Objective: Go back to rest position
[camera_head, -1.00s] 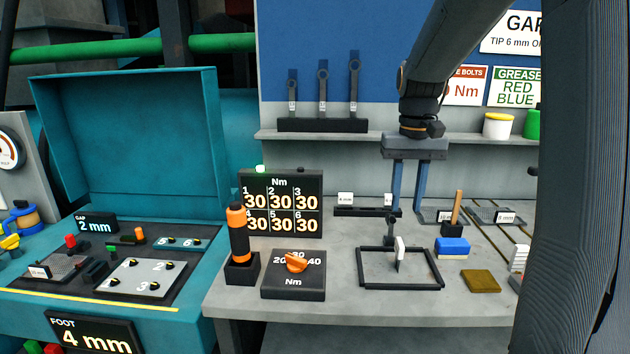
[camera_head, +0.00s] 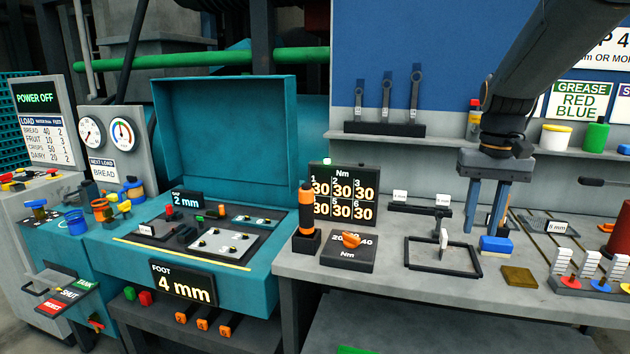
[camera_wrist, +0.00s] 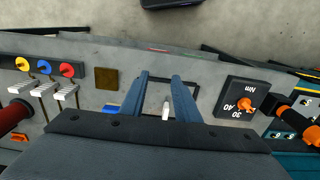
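My gripper (camera_head: 485,205) hangs from my arm over the grey bench (camera_head: 385,282), pointing down with its two blue fingers apart. In the wrist view the fingers of my gripper (camera_wrist: 168,97) are spread with nothing held between them. Below, a black square frame (camera_head: 443,271) lies on the bench with a small white upright piece (camera_head: 444,240) at its far side. A blue block (camera_head: 496,245) sits just right of the frame, near the fingers in the picture.
An orange-handled driver (camera_head: 306,210) stands beside a dial box (camera_head: 347,250) on the left. Left of the bench is a teal machine with an open lid (camera_head: 225,135). Feeler gauges with coloured knobs (camera_head: 590,270) stand at the right edge. A brown pad (camera_head: 518,276) lies near the front.

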